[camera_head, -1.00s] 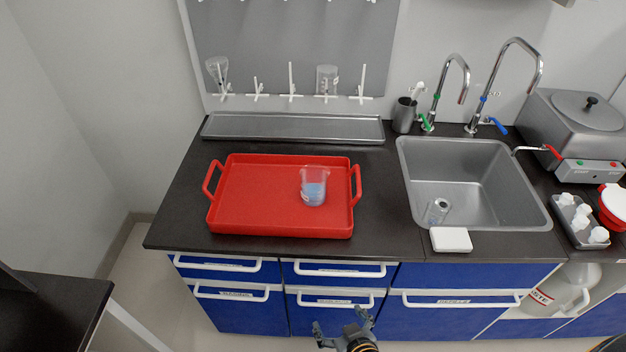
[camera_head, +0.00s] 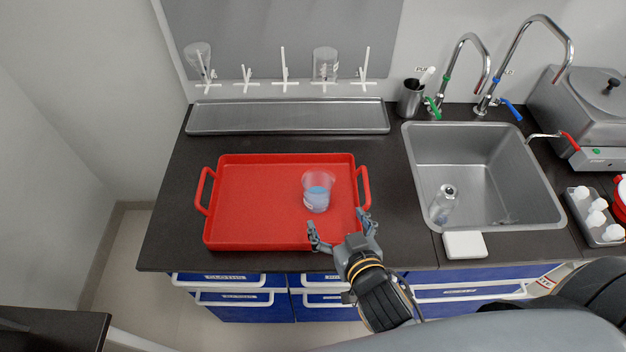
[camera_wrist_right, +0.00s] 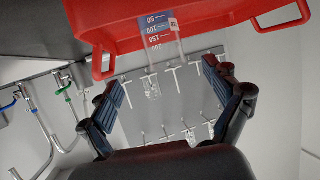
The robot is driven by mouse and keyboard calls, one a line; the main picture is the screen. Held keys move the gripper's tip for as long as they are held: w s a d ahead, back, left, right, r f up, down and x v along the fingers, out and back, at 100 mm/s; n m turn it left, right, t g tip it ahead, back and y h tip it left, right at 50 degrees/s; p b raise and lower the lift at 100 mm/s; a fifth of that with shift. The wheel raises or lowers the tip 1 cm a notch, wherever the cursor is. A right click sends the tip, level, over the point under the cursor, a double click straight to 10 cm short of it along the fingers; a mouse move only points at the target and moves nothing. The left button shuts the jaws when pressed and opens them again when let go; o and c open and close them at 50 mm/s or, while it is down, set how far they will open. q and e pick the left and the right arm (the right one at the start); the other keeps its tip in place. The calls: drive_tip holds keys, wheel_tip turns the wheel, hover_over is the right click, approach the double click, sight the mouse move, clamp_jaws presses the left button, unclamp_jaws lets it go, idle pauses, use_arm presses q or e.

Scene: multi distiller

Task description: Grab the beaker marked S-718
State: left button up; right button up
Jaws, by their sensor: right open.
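A clear beaker (camera_head: 317,203) with blue liquid stands upright on the right part of the red tray (camera_head: 240,220). The code on its label is too small to read. My right gripper (camera_head: 338,224) is open and empty at the tray's front edge, just in front of the beaker and apart from it. In the right wrist view, which looks inverted, the beaker (camera_wrist_right: 162,38) shows scale marks and a label beyond the open fingers (camera_wrist_right: 165,90). The red tray (camera_wrist_right: 220,28) is at the top there. My left gripper is not in view.
A sink (camera_head: 490,155) with a glass vessel (camera_head: 443,204) in it is on the right. A white block (camera_head: 464,245) lies at its front edge. A peg board (camera_head: 285,40) with hanging glassware and a grey drip tray (camera_head: 290,117) are behind. The left counter is clear.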

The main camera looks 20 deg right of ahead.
sight(323, 199)
drive_tip(key=p+x, duration=0.1)
drive_tip(key=x, duration=0.5)
drive_tip(key=shift+w+f, duration=0.1)
drive_tip(key=shift+w, duration=0.2)
drive_tip(key=shift+w+f, duration=0.15)
drive_tip(key=shift+w, duration=0.15)
drive_tip(key=shift+w+a+f+p, duration=0.2)
drive_tip(key=shift+w+p, duration=0.2)
drive_tip(key=shift+w, duration=0.15)
drive_tip(key=x, duration=0.3)
drive_tip(key=shift+a+f+p, duration=0.1)
drive_tip(key=shift+f+p, duration=0.1)
drive_tip(key=shift+p, duration=0.2)
drive_tip(key=shift+w+f, duration=0.2)
drive_tip(key=shift+w, duration=0.1)
drive_tip(key=shift+c, duration=0.2)
drive_tip(key=c, duration=1.3)
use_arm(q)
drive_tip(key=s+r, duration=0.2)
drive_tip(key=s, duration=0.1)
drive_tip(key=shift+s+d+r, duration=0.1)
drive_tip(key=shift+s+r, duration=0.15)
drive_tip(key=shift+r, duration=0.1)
use_arm(e)
drive_tip(key=shift+r, duration=0.2)
drive_tip(key=shift+c, duration=0.2)
